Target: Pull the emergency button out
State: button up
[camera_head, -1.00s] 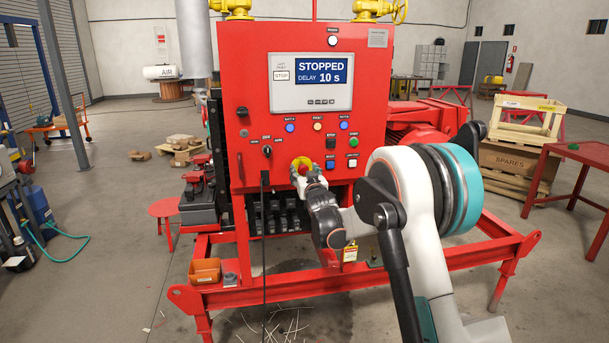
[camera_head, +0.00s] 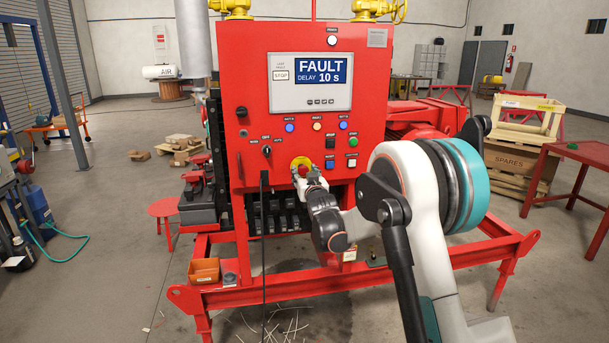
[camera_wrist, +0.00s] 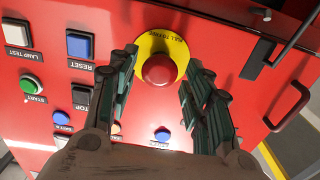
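The emergency button (camera_wrist: 159,69) is a red mushroom head on a yellow ring (camera_wrist: 174,48) low on the red panel. In the wrist view it is between and just beyond my fingertips. My gripper (camera_wrist: 160,80) is open, with a finger on each side of the button and a gap to both. In the head view my gripper (camera_head: 309,178) is in front of the yellow ring (camera_head: 300,163) and partly hides the button. The panel screen (camera_head: 319,70) reads "FAULT, DELAY 10 s".
Reset (camera_wrist: 80,45), stop (camera_wrist: 81,95) and start (camera_wrist: 32,84) buttons are close to the left finger in the wrist view. A bar handle (camera_wrist: 288,110) stands out at the right. A black cable (camera_head: 263,230) hangs below the key switch (camera_head: 267,150).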

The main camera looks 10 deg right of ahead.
dwell(0.3)
jog(key=s, duration=1.2)
jog(key=s+d+r+g, duration=0.1)
jog(key=s+r+g, duration=0.15)
jog(key=s, duration=0.75)
jog(key=s+r+g, duration=0.2)
jog(key=s+g, duration=0.1)
jog(key=s, duration=0.7)
jog(key=s+f+g, duration=0.2)
jog(key=s+f, duration=0.2)
jog(key=s, duration=0.9)
jog(key=s+f+g, duration=0.3)
jog(key=s+f, duration=0.1)
jog(key=s, duration=0.9)
jog(key=shift+s+a+f, duration=0.2)
jog(key=shift+s+a, duration=0.1)
jog(key=shift+a, duration=0.1)
